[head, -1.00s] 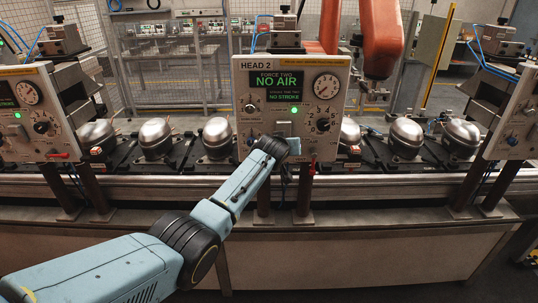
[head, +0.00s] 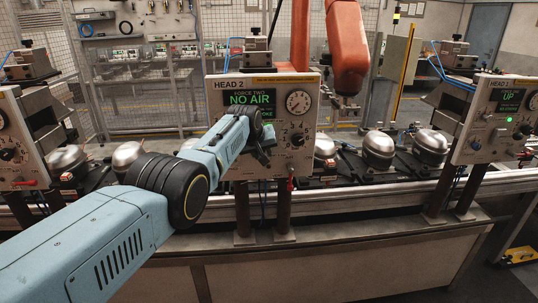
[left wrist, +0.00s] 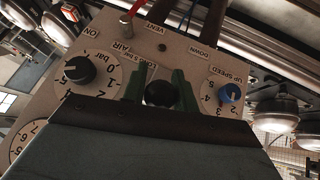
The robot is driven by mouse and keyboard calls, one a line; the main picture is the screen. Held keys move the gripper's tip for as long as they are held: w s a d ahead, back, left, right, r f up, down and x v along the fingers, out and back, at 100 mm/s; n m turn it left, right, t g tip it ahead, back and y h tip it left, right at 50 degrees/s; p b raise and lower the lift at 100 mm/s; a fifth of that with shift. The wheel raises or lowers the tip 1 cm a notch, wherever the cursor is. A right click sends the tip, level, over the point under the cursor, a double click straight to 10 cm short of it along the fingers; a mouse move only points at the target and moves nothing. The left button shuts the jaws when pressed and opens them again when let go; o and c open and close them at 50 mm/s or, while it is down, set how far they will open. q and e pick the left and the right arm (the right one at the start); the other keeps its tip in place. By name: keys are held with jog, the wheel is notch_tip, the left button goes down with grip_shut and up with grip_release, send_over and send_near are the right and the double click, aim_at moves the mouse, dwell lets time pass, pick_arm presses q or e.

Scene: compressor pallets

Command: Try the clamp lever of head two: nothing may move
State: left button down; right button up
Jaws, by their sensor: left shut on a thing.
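The head two panel (head: 228,118) stands in the middle of the head view, with a green screen (head: 250,98) reading "NO AIR". My left gripper (head: 266,150) is at the panel's lower front, partly hidden by its own arm. In the left wrist view its green fingers (left wrist: 160,88) are shut on a black ball knob (left wrist: 160,94), below a label only partly readable as "LONG S...". The shaft behind the knob is hidden. A red lever (left wrist: 131,11) sits by the "AIR ON" and "VENT" marks; it also shows in the head view (head: 291,184). My right gripper is not in view.
A black bar dial knob (left wrist: 79,70) and a blue "UP SPEED" knob (left wrist: 230,92) flank the fingers closely. Steel compressors (head: 379,147) stand on the line behind. An orange robot arm (head: 347,50) hangs behind the panel. Another head panel (head: 492,130) is at the right.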

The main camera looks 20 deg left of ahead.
pick_arm(q)
jog(key=shift+d, duration=0.1)
dwell(0.5)
jog(key=c, duration=1.1)
grip_release()
jog(key=p+v, duration=0.3)
jog(key=p, duration=0.2)
jog(key=shift+w+r+p, duration=0.1)
jog(key=shift+r+p, duration=0.05)
jog(key=shift+p, duration=0.25)
jog(key=shift+r, duration=0.15)
jog(key=v, duration=1)
jog(key=shift+b, duration=0.45)
